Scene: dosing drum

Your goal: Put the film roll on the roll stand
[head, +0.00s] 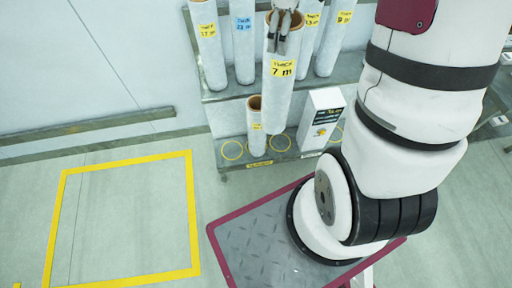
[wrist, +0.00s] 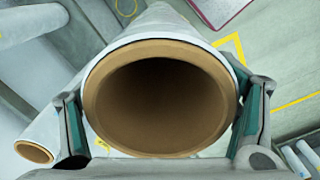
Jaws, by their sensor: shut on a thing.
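The film roll is a long white roll (head: 281,98) with a brown core and a yellow "7 m" label. My gripper (head: 280,30) is shut on its upper end, and the roll hangs upright in front of the roll stand. In the wrist view the roll's open brown end (wrist: 160,47) faces the camera, with a finger on each side. The grey-green roll stand (head: 222,134) has an upper tier with several white rolls and a lower tier with yellow circles. The held roll hides part of the stand; its lower end appears clear of the lower tier.
A shorter white roll (head: 256,138) and a white box (head: 321,120) stand on the lower tier. Yellow circles left of the short roll and between it and the box are bare. A yellow floor square (head: 190,215) at left is empty. My arm fills the right.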

